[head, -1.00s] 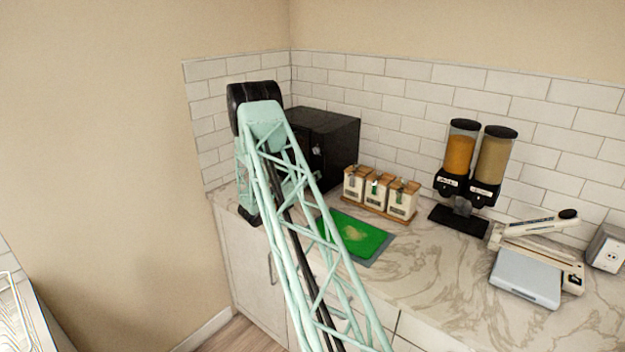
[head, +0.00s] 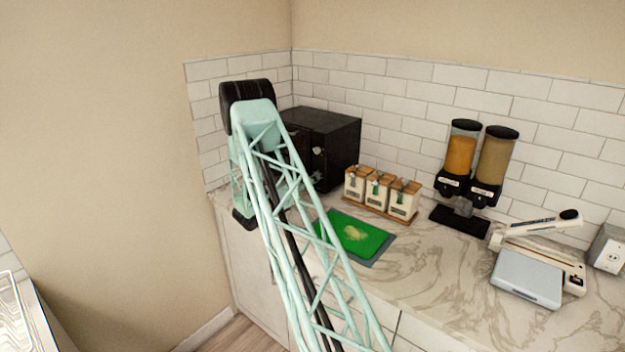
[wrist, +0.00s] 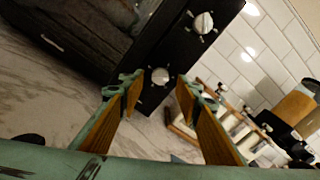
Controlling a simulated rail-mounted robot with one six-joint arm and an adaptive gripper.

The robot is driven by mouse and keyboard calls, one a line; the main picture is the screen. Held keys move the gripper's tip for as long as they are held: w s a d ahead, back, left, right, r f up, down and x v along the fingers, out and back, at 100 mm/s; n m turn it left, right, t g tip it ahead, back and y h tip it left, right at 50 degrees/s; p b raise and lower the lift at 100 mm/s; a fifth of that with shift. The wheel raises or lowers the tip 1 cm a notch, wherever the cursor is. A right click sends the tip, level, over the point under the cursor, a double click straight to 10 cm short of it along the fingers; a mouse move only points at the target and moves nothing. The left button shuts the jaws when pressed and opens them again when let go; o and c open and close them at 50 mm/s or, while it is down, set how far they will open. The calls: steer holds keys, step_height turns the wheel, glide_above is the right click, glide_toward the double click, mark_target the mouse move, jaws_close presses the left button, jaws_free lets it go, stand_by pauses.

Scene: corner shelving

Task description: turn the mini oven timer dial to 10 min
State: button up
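The black mini oven (head: 338,140) stands in the corner of the counter, partly hidden by my arm in the head view. In the wrist view its front panel (wrist: 178,48) is tilted and carries two pale round dials. The upper dial (wrist: 203,22) has small marks around it. The lower dial (wrist: 160,76) appears between my fingertips. I cannot read the markings, so I cannot tell which dial is the timer or its setting. My gripper (wrist: 157,84) is open, its two wooden-looking fingers apart, with nothing held. Contact with the lower dial cannot be confirmed.
The oven door handle (wrist: 52,42) lies left of the dials in the wrist view. Several canisters (head: 382,192) stand right of the oven, with a green board (head: 358,236) in front. Dispensers (head: 478,165) and a grey-topped device (head: 527,283) are further right.

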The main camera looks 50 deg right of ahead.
steer(key=a, duration=0.9)
steer(key=shift+w, duration=0.25)
steer(key=shift+a+r+p, duration=0.1)
steer(key=shift+a+p, duration=0.1)
steer(key=shift+p, duration=0.2)
steer(key=a+n+p, duration=0.1)
steer(key=p, duration=0.2)
steer(key=shift+w+a, duration=0.1)
steer(key=shift+a, duration=0.15)
steer(key=shift+d, duration=0.1)
steer(key=d, duration=1.3)
steer(key=shift+s+d, duration=0.3)
steer(key=shift+s, duration=0.1)
